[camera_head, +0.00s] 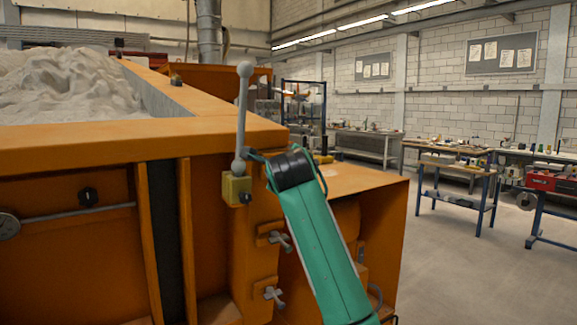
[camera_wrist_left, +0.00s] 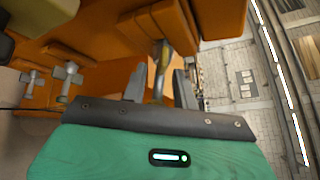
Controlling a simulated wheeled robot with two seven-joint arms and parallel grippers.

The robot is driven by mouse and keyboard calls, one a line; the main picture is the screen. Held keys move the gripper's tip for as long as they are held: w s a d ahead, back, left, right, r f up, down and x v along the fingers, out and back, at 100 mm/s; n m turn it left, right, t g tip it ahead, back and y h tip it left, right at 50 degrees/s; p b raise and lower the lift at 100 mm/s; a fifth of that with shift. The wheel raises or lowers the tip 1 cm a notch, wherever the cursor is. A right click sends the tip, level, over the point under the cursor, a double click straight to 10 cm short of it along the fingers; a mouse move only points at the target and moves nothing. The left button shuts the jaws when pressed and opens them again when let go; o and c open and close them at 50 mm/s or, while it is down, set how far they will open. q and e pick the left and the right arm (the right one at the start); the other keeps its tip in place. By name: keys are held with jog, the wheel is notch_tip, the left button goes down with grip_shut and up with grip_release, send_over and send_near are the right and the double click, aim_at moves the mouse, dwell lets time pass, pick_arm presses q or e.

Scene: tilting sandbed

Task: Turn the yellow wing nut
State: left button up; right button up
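My left arm rises green from the bottom of the head view and ends at the dark gripper (camera_head: 293,168) against the orange sandbed's corner. Its fingertips cannot be made out there. In the left wrist view the gripper (camera_wrist_left: 158,80) has its two grey fingers apart, one on each side of a wing nut (camera_wrist_left: 161,58) with a yellowish part. Small gaps show beside it, and I cannot tell whether a finger touches it. In the head view this nut is hidden, apparently behind the gripper. My right gripper is not in view.
Two grey wing nuts, an upper one (camera_head: 280,241) and a lower one (camera_head: 272,294), sit below on the orange frame. A ball-ended lever (camera_head: 242,115) stands on a yellow block (camera_head: 237,190) close left of the gripper. Open floor and workbenches (camera_head: 455,183) lie right.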

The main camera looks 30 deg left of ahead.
pick_arm(q)
jog(key=shift+x, duration=1.15)
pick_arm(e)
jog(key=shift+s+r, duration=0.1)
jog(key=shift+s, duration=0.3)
pick_arm(q)
grip_shut()
